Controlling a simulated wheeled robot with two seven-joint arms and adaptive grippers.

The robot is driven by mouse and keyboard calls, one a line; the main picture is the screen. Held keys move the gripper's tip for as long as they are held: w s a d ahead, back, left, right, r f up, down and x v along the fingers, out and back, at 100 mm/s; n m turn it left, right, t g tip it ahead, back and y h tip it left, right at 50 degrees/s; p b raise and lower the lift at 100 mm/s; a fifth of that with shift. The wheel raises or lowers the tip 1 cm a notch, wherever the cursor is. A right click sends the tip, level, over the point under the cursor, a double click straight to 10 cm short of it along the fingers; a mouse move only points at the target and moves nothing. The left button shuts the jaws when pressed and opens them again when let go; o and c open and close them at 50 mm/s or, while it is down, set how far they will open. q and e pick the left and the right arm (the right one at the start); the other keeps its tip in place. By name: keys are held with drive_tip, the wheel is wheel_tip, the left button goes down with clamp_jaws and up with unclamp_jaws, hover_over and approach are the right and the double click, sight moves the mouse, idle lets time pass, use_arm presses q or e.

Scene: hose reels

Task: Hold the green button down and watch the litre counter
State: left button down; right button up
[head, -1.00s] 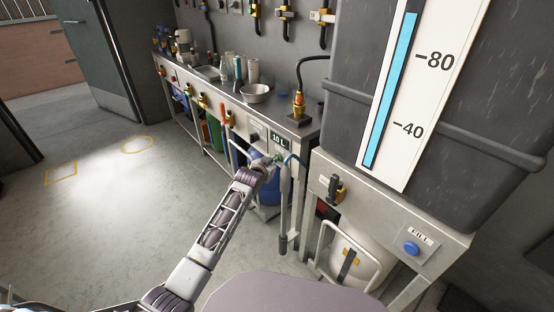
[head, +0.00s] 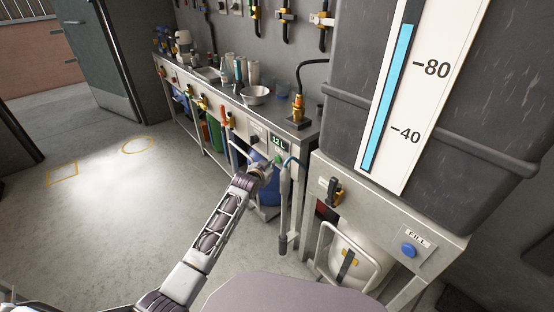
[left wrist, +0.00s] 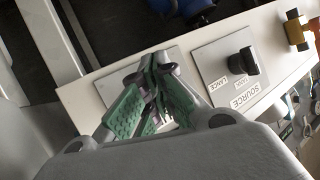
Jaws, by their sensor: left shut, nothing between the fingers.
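The litre counter (head: 280,143) is a small dark display on the bench front, reading 12 L. Just below it a bit of green shows, the green button (head: 280,158). My left gripper (head: 269,167) is at this spot, its fingers shut with nothing between them. In the left wrist view the shut green-padded fingertips (left wrist: 152,70) point at a pale panel plate (left wrist: 128,88). The fingers hide the button there, so I cannot see how far it is pressed. My right gripper is not in view.
A black SOURCE selector knob (left wrist: 238,63) sits beside my fingers. A grey tank (head: 460,110) with a blue level gauge (head: 388,100) and a blue FILL button (head: 409,250) stands at the right. A spray lance (head: 284,205) hangs close by. The floor at left is clear.

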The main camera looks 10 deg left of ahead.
use_arm(q)
drive_tip(key=shift+s+a, duration=0.2)
drive_tip(key=shift+s, duration=0.05)
idle(0.3)
drive_tip(key=s+a+p, duration=0.1)
drive_tip(key=s+p, duration=0.1)
drive_tip(key=s+a+p, duration=0.2)
drive_tip(key=shift+p, duration=0.3)
idle(0.4)
idle(0.4)
